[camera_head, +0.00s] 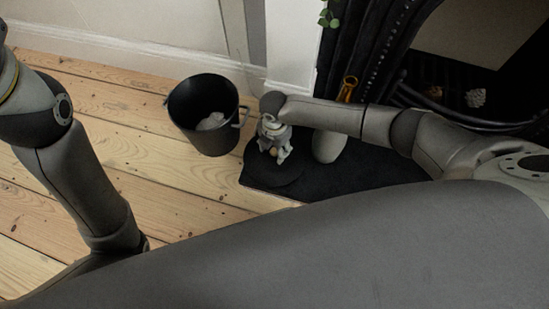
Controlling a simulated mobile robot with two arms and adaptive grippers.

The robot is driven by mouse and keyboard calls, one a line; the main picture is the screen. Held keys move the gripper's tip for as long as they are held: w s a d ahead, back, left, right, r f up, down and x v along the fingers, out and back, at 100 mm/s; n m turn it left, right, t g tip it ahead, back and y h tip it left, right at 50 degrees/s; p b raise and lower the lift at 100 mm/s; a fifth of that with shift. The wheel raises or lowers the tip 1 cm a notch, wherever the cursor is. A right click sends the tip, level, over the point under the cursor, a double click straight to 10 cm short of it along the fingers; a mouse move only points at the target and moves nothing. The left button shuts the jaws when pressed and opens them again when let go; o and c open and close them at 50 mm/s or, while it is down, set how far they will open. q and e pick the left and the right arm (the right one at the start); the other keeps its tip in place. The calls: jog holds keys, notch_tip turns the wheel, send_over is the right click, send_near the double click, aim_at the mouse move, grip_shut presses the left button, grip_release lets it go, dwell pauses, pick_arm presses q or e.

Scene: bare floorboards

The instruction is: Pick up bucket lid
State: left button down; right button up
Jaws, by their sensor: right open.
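The bucket lid (278,176) appears as a dark round disc lying on the black hearth slab, hard to tell from it. A small brownish spot, perhaps its knob, shows between the fingers of my right gripper (274,154). My right gripper points down over the lid with its fingers apart. I cannot tell whether the fingers touch it. The black bucket (205,135) stands upright and uncovered on the floorboards, left of the gripper, with a pale lump inside. My left arm comes down at the left, and its gripper is out of view.
The black hearth slab (345,172) lies before a dark fireplace with a brass-coloured fitting (347,89). A pale rounded object (328,146) stands on the slab, right of my gripper. A white wall and skirting (110,48) run behind. The floorboards (150,185) are clear.

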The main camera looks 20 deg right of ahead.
jog(key=shift+f, duration=0.35)
grip_shut()
